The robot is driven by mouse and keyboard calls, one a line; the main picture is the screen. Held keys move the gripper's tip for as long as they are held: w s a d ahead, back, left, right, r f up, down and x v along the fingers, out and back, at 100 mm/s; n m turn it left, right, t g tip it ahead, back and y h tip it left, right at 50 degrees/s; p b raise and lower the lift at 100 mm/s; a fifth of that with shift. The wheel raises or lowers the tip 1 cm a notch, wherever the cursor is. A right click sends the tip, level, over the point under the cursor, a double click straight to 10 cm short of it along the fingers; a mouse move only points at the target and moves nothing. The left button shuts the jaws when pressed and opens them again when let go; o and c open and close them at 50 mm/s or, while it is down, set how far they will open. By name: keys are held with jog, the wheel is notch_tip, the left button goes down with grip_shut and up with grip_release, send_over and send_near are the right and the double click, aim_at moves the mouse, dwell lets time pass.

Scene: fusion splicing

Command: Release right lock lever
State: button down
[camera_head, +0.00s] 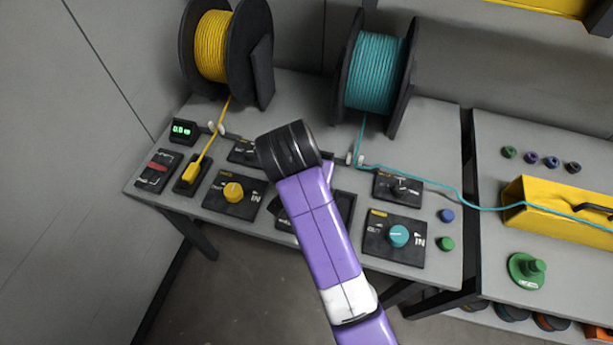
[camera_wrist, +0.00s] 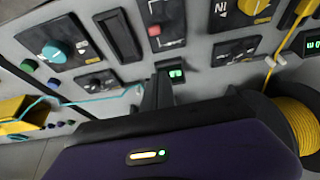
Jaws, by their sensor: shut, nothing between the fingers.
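The right lock lever (camera_head: 400,187) is a small dark lever on a black plate below the teal spool. In the wrist view its plate (camera_wrist: 98,84) lies left of my gripper, near the teal knob (camera_wrist: 55,50). My gripper (camera_wrist: 158,86) is shut and empty, with its dark fingers over the middle of the grey bench, apart from the lever. In the head view my arm hides the fingers. The left lever plate (camera_wrist: 236,51) shows to the right in the wrist view, near the yellow knob (camera_wrist: 253,6).
The teal spool (camera_head: 374,72) and yellow spool (camera_head: 212,46) stand at the back of the bench (camera_head: 330,108). A teal cable (camera_head: 440,188) runs right to the yellow box (camera_head: 555,215). A small green-lit display (camera_wrist: 176,75) is beside the fingers.

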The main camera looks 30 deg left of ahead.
jog(key=shift+s+d+r, duration=0.2)
jog(key=shift+s+r, duration=0.7)
jog(key=shift+r, duration=0.05)
jog(key=w+a+r+n+t+y, duration=0.2)
jog(key=w+a+r+t+y, duration=0.15)
jog(key=a+r, duration=0.25)
jog(key=s+d+m+t+b, duration=0.1)
jog(key=s+d+t, duration=0.3)
jog(key=d, duration=0.6)
jog(key=s+d+f+t+y, duration=0.15)
jog(key=s+d, duration=0.35)
jog(key=d, duration=0.5)
jog(key=s+d+m+t+b, duration=0.1)
jog(key=s+d+t, duration=0.3)
jog(key=d, duration=0.6)
jog(key=s+d+f+m+g+h, duration=0.1)
jog(key=s+d+h, duration=0.2)
jog(key=s+d, duration=0.4)
jog(key=s+d+f+m+g+h, duration=0.1)
jog(key=s+d+g+h, duration=0.1)
jog(key=s+d, duration=0.6)
jog(key=s+h, duration=0.1)
jog(key=s, duration=0.4)
jog(key=shift+m+b, duration=0.3)
jog(key=shift+b, duration=0.1)
